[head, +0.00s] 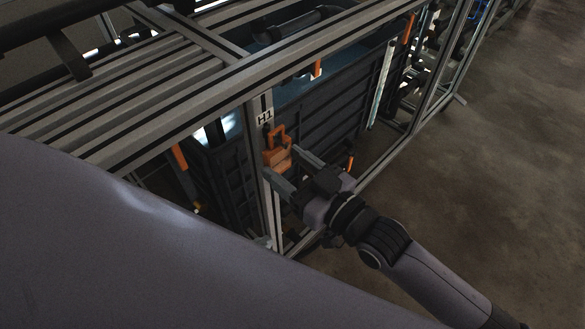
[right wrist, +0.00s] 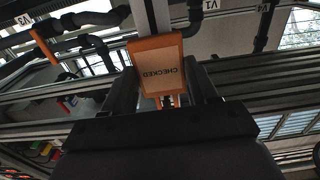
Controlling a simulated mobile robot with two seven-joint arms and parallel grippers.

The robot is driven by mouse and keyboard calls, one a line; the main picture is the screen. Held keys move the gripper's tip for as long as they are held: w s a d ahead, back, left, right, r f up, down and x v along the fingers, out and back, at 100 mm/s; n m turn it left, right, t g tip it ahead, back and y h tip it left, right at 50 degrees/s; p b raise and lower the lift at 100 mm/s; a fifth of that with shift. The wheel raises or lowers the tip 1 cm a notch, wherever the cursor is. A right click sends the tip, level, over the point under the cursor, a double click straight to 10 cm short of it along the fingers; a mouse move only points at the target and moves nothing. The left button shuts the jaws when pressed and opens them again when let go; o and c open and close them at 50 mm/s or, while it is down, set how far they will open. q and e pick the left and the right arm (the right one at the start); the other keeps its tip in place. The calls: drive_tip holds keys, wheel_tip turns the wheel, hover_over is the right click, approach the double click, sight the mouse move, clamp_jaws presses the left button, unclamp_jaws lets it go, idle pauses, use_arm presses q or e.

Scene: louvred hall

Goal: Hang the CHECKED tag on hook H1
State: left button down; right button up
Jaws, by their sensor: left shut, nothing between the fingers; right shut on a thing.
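The CHECKED tag (head: 277,157) is orange with a loop at its top, and it is upright in front of a grey frame post in the head view. My right gripper (head: 284,163) is shut on it. In the right wrist view the tag (right wrist: 160,70) is between the fingers, with its lettering upside down. The H1 label (head: 265,117) is on the post just above the tag's loop. The hook below the label is small and dark, largely hidden by the tag; I cannot tell whether the loop is around it. My left gripper is not in view.
Grey frame rails (head: 215,82) run above and beside the post, with a dark ribbed panel (head: 327,130) behind. Other orange pieces (head: 317,69) are on the frame. Bare floor (head: 490,160) is open at the right. My own lavender body part fills the lower left.

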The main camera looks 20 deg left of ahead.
drive_tip(key=shift+f, duration=0.15)
idle(0.5)
drive_tip(key=shift+f+b, duration=0.5)
drive_tip(key=shift+f, duration=0.1)
drive_tip(key=o, duration=1.1)
drive_tip(key=p+v, duration=0.3)
drive_tip(key=v, duration=0.4)
drive_tip(key=shift+r, duration=0.1)
